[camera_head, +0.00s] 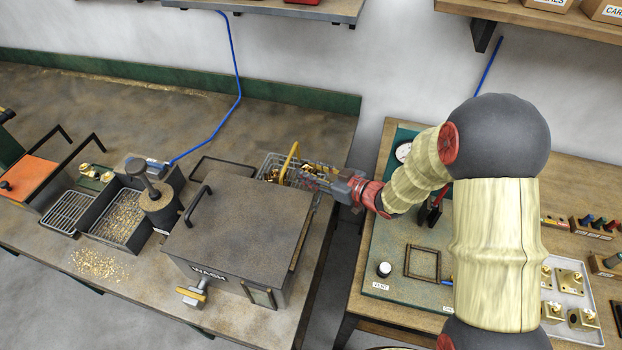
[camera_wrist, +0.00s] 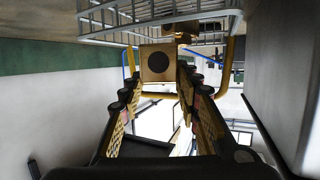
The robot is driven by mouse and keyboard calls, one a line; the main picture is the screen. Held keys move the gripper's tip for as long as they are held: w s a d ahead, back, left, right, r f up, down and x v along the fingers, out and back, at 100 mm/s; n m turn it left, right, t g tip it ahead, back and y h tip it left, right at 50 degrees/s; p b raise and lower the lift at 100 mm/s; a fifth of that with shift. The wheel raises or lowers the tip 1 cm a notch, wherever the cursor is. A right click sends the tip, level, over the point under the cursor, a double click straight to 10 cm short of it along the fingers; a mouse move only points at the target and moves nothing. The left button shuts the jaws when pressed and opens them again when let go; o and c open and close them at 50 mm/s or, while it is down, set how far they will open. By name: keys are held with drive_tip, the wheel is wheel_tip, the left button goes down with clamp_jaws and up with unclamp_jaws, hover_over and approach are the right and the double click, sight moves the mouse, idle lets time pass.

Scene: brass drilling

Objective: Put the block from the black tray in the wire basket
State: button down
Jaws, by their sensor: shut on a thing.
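My gripper (camera_head: 326,180) reaches left from the arm to the right end of the wire basket (camera_head: 272,164). In the wrist view my gripper (camera_wrist: 158,84) is shut on a brass block (camera_wrist: 157,64) with a dark round hole in its face. The basket's grey wires (camera_wrist: 112,18) and yellow handle (camera_wrist: 228,62) show close to the block. I cannot tell whether the block touches the basket. In the head view the held block is hard to make out. Other brass pieces lie in the basket. A flat dark tray (camera_head: 208,160) lies left of the basket, partly hidden.
The WASH box (camera_head: 238,225), with a lid and handle, stands directly in front of the basket. A bin of brass chips (camera_head: 118,215) and an orange-topped unit (camera_head: 27,176) are farther left. A gap separates this bench from the right table, which has an empty dark frame (camera_head: 407,262).

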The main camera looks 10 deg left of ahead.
drive_tip(key=shift+f+b, duration=0.3)
drive_tip(key=shift+f, duration=1.05)
drive_tip(key=shift+f, duration=0.1)
drive_tip(key=shift+f, duration=0.35)
drive_tip(key=shift+f+b, duration=0.2)
drive_tip(key=shift+b, duration=0.15)
drive_tip(key=c, duration=1.3)
unclamp_jaws()
